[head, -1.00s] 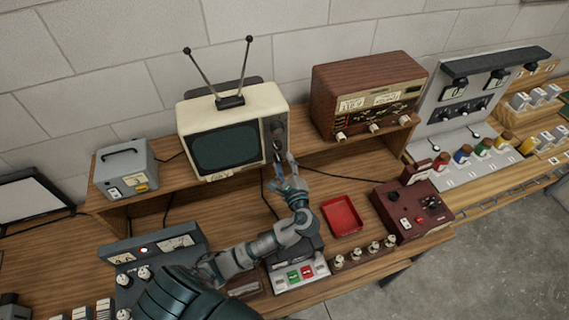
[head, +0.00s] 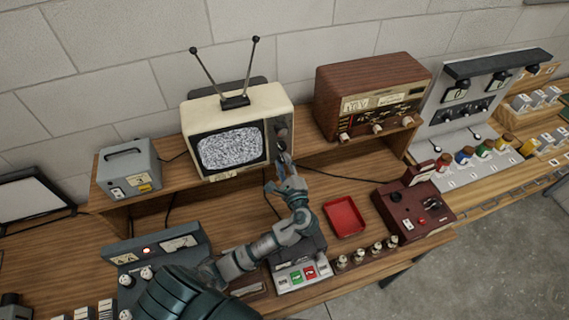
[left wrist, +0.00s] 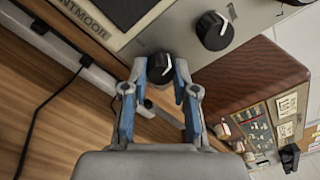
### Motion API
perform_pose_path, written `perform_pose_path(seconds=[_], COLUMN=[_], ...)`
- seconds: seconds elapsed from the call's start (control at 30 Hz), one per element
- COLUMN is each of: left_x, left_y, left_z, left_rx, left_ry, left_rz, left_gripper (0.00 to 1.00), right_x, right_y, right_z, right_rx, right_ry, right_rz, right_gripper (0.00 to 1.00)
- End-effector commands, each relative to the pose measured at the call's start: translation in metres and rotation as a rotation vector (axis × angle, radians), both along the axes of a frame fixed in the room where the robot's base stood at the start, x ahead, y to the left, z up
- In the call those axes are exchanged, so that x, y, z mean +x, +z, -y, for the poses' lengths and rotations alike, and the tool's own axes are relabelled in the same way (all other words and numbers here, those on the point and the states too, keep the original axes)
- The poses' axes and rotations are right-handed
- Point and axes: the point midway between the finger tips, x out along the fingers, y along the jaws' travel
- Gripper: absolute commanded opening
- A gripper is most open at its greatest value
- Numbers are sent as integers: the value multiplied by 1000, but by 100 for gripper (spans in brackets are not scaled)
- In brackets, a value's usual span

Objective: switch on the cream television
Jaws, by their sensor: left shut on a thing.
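The cream television (head: 237,107) stands on the raised shelf with two antenna rods on top. Its screen (head: 231,150) shows grey-white static. Two dark knobs sit on the panel right of the screen. My left gripper (head: 281,164) is at the lower knob. In the left wrist view, my left gripper (left wrist: 161,72) has its blue-lined fingers on both sides of the lower black knob (left wrist: 160,66) and is shut on it. The white mark on that knob points up and right. The upper knob (left wrist: 214,30) is free, beyond the fingers. My right gripper is not in view.
A brown wooden radio (head: 372,92) stands right of the television, and a grey box (head: 129,168) stands left of it. A red tray (head: 344,217) and a maroon device (head: 412,208) are on the bench below.

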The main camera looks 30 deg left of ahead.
Motion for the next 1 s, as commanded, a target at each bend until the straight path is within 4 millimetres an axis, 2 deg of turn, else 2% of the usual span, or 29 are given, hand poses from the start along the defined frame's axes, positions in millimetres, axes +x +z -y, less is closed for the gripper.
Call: perform_pose_path(seconds=[0.03,0.07,0.13,0.43,0.57,1.0], left_x=[1,1,1,-1,-7,-67], left_y=[1,1,1,0,-1,-4], left_z=[0,0,0,2,10,74], left_rx=[2,1,2,1,-1,-2], left_ry=[0,-1,-1,-3,-5,-4], left_rz=[3,3,2,-1,-1,-5], left_gripper=[0,35,53,53,53,53], right_x=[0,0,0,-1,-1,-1], right_y=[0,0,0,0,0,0], right_z=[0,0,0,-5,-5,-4], right_rx=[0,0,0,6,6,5], right_ry=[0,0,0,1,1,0], right_rz=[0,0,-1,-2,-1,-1], right_gripper=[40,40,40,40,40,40])
